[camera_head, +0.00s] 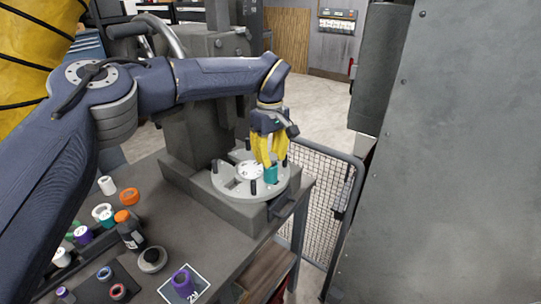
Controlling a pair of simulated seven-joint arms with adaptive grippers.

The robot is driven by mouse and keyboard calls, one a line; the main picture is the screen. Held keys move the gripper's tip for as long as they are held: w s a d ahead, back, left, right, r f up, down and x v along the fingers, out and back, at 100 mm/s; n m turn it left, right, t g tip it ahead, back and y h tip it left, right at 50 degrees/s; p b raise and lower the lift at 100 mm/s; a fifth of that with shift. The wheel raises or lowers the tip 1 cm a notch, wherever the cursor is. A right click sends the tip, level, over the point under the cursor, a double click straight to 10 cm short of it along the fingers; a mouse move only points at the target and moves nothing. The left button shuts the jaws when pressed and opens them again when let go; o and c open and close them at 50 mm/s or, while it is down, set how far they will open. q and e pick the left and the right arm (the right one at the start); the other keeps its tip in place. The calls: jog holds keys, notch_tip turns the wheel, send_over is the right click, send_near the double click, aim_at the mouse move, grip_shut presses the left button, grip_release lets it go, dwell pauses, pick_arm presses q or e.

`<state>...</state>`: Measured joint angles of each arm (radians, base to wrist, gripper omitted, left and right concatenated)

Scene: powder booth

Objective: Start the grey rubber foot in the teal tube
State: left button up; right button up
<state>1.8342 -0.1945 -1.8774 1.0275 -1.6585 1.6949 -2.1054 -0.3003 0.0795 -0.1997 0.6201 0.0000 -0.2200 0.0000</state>
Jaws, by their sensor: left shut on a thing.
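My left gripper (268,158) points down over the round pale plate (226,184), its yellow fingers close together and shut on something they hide. The teal tube (271,175) is upright at the fingertips, over the right part of the plate. I cannot tell whether the fingers touch the tube or hold a piece just above it. I cannot make out the grey rubber foot; it may be hidden between the fingers. My right gripper is not in view.
Short dark posts stand on the plate around the tube. A mesh guard (325,195) stands right.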

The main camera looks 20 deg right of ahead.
aim_at(270, 155)
pick_arm(q)
jog(key=shift+f, duration=0.45)
jog(key=o, duration=1)
notch_tip(270, 155, up, 12)
